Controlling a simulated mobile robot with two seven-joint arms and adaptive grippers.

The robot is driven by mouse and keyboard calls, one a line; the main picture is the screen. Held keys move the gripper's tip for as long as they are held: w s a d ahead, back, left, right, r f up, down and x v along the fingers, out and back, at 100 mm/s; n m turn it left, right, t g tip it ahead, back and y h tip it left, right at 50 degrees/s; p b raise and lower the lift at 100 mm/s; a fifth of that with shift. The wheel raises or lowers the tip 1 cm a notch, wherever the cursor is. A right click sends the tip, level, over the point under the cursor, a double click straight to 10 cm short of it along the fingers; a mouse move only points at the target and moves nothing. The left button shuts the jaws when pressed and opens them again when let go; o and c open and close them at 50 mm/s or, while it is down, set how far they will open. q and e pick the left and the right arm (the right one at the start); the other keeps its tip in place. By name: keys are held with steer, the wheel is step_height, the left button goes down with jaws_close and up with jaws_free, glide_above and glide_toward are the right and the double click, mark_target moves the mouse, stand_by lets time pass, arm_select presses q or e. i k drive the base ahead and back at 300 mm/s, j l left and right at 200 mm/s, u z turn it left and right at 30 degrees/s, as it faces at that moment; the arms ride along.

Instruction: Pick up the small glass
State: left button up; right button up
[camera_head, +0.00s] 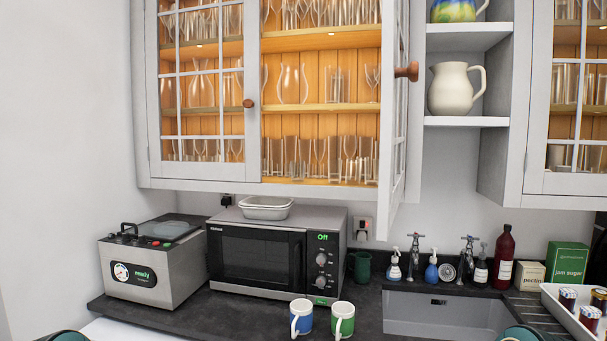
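Clear glasses of several shapes stand in the wall cabinet (225,182) above the counter. Its right door (398,130) is swung open toward me and its left door (154,110) is shut. Through the opening, a row of glasses (320,155) stands on the bottom shelf (330,183). The middle shelf (300,107) holds a curved glass vessel (293,84), straight glasses (337,85) and a stemmed glass (372,77). I cannot tell which is the small glass. Neither of my grippers is identifiable in view.
Below stand a microwave (262,255) with a white dish (265,207) on top, a metal appliance (150,270), two mugs (301,318) and a sink (445,314). The open door juts out beside shelves holding a cream jug (452,90). The space before the opening is clear.

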mark_target(297, 167)
steer(key=i+j, duration=0.35)
steer(key=i+j+z, duration=0.1)
steer(key=z, duration=0.25)
steer(key=i+j+z, duration=0.15)
steer(key=z, duration=0.2)
steer(key=j+z, duration=0.15)
steer(key=z, duration=0.15)
steer(key=i, duration=0.05)
